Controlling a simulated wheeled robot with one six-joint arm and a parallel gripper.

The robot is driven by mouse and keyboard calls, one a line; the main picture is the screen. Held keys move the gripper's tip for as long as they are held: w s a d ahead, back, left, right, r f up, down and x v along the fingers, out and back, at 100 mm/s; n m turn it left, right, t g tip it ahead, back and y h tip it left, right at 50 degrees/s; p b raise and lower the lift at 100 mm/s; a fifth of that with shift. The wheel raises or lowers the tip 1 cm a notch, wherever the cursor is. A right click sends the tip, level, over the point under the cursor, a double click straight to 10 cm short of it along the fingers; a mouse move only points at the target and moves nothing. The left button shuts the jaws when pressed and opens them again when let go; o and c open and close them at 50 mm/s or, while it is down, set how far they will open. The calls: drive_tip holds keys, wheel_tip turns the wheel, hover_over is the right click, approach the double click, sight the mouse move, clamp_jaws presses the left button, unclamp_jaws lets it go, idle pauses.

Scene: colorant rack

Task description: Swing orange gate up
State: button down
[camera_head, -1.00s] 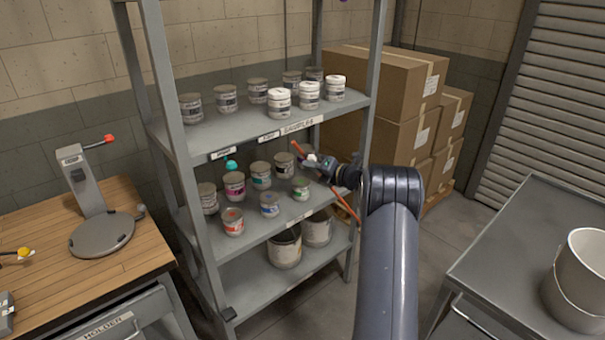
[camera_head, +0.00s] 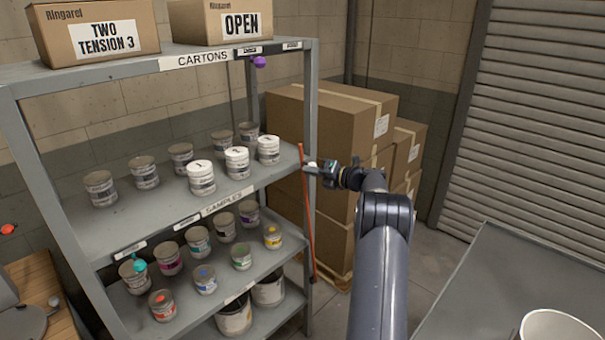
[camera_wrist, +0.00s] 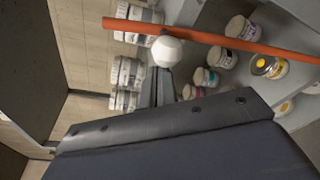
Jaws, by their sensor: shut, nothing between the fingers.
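The orange gate (camera_head: 307,220) is a thin bar at the right front post of the shelf rack. It stands nearly upright, its lower end beside the lower shelf and its upper end a little above the middle shelf. In the wrist view the bar (camera_wrist: 230,42) crosses the top of the picture. A white round knob (camera_wrist: 167,50) sits just below the bar there, right at my fingertips. My gripper (camera_head: 312,169) is shut beside the upper part of the bar; it also shows in the wrist view (camera_wrist: 162,75). The knob hides the very tips, so I cannot tell whether they touch it.
White-lidded cans (camera_head: 237,162) stand on the middle shelf and coloured sample cans (camera_head: 198,241) on the one below. Cartons (camera_head: 95,35) sit on top. Stacked brown boxes (camera_head: 322,125) stand close behind my gripper. A grey table (camera_head: 480,285) is at the right.

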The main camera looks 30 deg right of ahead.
drive_tip(key=shift+w+d+r, duration=0.2)
drive_tip(key=shift+w+d, duration=0.05)
drive_tip(key=shift+d, duration=0.5)
drive_tip(key=s+d+b, duration=0.1)
drive_tip(key=s+b, duration=0.2)
drive_tip(key=s, duration=0.6)
drive_tip(key=shift+s, duration=0.25)
drive_tip(key=shift+d, duration=0.1)
